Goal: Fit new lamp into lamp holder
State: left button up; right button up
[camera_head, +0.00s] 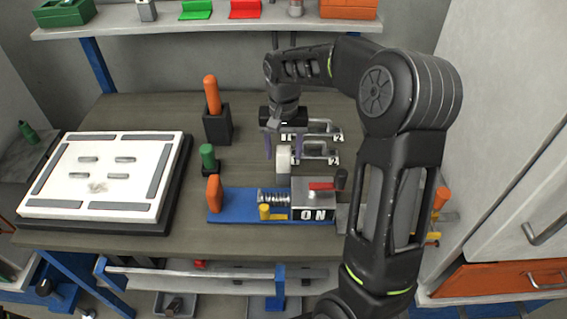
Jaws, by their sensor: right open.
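My right gripper (283,148) hangs over the middle of the workbench, pointing down. Its two purple fingers stand apart. A light grey upright piece (283,162) shows just below and between the fingertips; I cannot tell whether they touch it. I cannot surely tell which piece is the lamp or the lamp holder. A green-topped cylinder (207,154) stands upright on a small dark base left of the gripper. My left gripper is not in view.
A blue fixture (235,204) with a spring, an orange handle and an ON block (313,213) lies in front. An orange-handled tool (212,93) stands in a black block (217,124). A white panel (68,175) lies left. A shelf (150,22) runs behind.

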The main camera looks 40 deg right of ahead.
notch_tip(320, 180, up, 5)
jog(key=shift+r, duration=0.1)
jog(key=shift+o, duration=0.4)
dwell(0.3)
